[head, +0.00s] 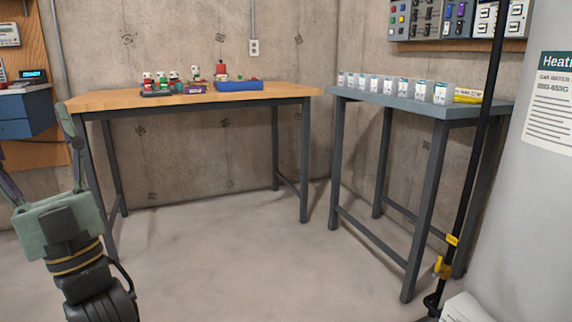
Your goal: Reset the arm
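My gripper (32,155) is at the left of the head view, raised and pointing upward. Its two grey fingers stand wide apart and nothing shows between them, so it is open and empty. The green-grey gripper body (56,222) sits above the dark wrist. The right finger overlaps the left edge of the wooden table in the picture, and the gripper appears nearer to me than the table. I cannot tell the exact distance.
A wooden table (150,99) holds small red, white and green figures (163,80) and a blue tray (240,86). A grey table (455,109) bears a row of labelled containers (402,89). A water heater (535,220) and black pipe (470,190) stand right. Middle floor is clear.

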